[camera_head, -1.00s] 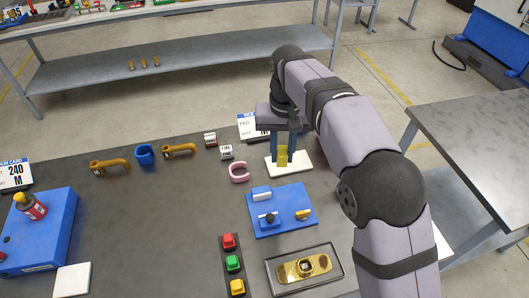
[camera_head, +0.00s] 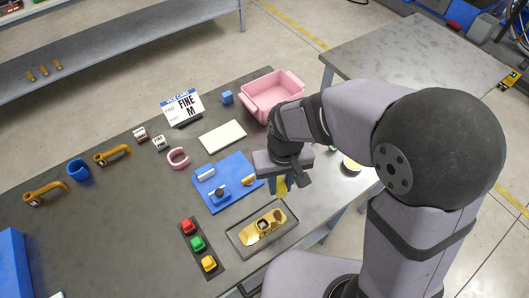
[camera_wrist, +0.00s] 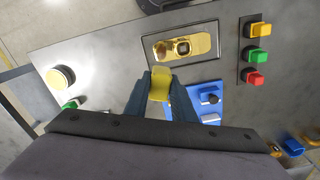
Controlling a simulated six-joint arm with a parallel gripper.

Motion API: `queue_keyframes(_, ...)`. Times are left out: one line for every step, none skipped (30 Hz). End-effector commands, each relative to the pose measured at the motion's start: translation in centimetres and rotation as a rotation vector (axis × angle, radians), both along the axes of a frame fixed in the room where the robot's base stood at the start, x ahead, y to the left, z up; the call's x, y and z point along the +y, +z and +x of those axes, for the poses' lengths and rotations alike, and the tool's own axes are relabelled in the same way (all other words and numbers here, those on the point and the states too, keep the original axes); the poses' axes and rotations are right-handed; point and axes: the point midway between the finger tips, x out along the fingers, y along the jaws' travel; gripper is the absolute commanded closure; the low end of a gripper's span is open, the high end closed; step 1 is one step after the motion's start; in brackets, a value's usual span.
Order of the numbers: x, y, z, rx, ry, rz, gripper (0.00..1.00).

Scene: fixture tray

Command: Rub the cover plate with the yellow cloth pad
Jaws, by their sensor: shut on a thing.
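My gripper (camera_head: 284,186) is shut on the yellow cloth pad (camera_head: 281,188), which also shows between the fingers in the wrist view (camera_wrist: 160,82). The brass cover plate (camera_head: 254,233) lies in a shallow dark-rimmed tray (camera_head: 236,243) near the table's front edge, with a raised square fitting and a round opening on it. In the wrist view the cover plate (camera_wrist: 205,43) is just beyond the pad. The pad appears held above the table, beside the tray's far right corner, apart from the plate.
A blue board (camera_head: 213,201) with small parts lies behind the tray. A panel with red, green (camera_head: 198,243) and yellow buttons is to its left. A white plate (camera_head: 222,136) and a pink bin (camera_head: 268,96) are farther back. A round yellow-topped item (camera_wrist: 60,77) is on the other side.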

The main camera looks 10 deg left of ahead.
Motion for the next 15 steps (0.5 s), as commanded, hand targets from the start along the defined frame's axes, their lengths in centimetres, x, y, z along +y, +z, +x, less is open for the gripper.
queue_keyframes(-0.8, -1.0, -1.2, 0.005, 0.017, -0.003, 0.95)
queue_keyframes(-1.2, -1.5, -1.8, 0.005, 0.029, -0.003, 0.95)
queue_keyframes(-1.7, -2.1, -2.5, 0.004, 0.043, -0.003, 0.95)
queue_keyframes(-2.0, -2.6, -3.0, 0.004, 0.054, -0.003, 0.95)
queue_keyframes(-2.3, -3.0, -3.5, 0.004, 0.065, -0.003, 0.95)
queue_keyframes(-2.7, -3.6, -4.1, 0.004, 0.079, -0.003, 0.95)
queue_keyframes(-3.0, -4.0, -4.5, 0.005, 0.090, -0.004, 0.95)
queue_keyframes(-3.2, -4.4, -4.9, 0.004, 0.102, -0.003, 0.95)
queue_keyframes(-3.6, -4.9, -5.4, 0.005, 0.118, -0.004, 0.95)
queue_keyframes(-3.8, -5.2, -5.7, 0.005, 0.132, -0.004, 0.95)
queue_keyframes(-4.0, -5.6, -6.0, 0.006, 0.146, -0.004, 0.95)
queue_keyframes(-4.2, -6.1, -6.3, 0.006, 0.171, -0.004, 0.95)
queue_keyframes(-4.1, -6.4, -6.2, 0.004, 0.189, -0.002, 0.95)
queue_keyframes(-4.0, -6.6, -6.0, 0.003, 0.206, -0.002, 0.95)
queue_keyframes(-3.7, -6.8, -5.6, 0.001, 0.225, -0.001, 0.95)
